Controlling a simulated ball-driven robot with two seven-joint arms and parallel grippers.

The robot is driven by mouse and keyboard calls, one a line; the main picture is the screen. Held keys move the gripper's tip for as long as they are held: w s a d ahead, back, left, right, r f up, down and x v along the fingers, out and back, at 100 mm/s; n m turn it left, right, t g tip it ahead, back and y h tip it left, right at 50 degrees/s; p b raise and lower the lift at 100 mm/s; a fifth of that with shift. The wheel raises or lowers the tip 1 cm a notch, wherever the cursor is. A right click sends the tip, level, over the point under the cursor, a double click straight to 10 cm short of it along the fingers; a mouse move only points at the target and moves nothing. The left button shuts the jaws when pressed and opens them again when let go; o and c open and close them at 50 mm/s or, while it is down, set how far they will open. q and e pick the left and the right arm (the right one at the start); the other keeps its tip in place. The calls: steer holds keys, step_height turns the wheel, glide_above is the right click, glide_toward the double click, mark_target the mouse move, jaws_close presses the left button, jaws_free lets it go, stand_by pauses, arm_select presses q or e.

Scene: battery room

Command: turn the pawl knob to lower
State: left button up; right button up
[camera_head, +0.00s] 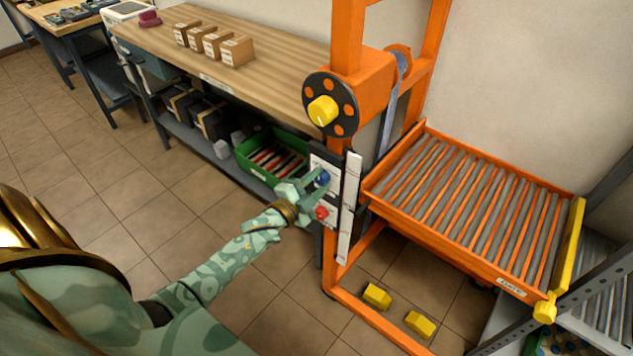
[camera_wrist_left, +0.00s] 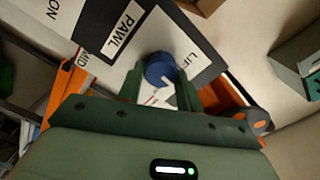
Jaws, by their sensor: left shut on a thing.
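The pawl knob (camera_head: 322,178) is a blue round knob on a white label plate on the front of the orange lift post. In the left wrist view the knob (camera_wrist_left: 160,70) sits between my left gripper's fingers, below a black "PAWL" label (camera_wrist_left: 122,28); its white pointer mark is at its lower right. A word beginning "LI" (camera_wrist_left: 183,62) shows beside it, and lower lettering is partly hidden. My left gripper (camera_head: 308,187) is shut on the blue knob. My right gripper is not in view.
A red knob (camera_head: 321,213) is just below the blue one. A yellow-centred black wheel (camera_head: 323,111) is above. An orange roller tray (camera_head: 470,205) extends right. A wooden bench (camera_head: 280,84) and green crate (camera_head: 247,166) stand behind. Yellow blocks (camera_head: 377,296) are near the floor frame.

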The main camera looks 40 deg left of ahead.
arm_select(q)
steer(key=m, duration=0.4)
steer(key=shift+f+m+b, duration=0.25)
steer(key=shift+m+b, duration=0.05)
steer(key=shift+b, duration=0.1)
steer(key=shift+m+b, duration=0.5)
steer(key=shift+m, duration=1.2)
steer(key=o, duration=1)
steer(key=s, duration=0.5)
steer(key=s+p, duration=0.1)
steer(key=s, duration=0.5)
steer(key=s+a, duration=0.1)
steer(key=s, duration=0.4)
steer(key=shift+s+a+p, duration=0.1)
steer(key=shift+s+p, duration=0.1)
steer(key=shift+p, duration=0.2)
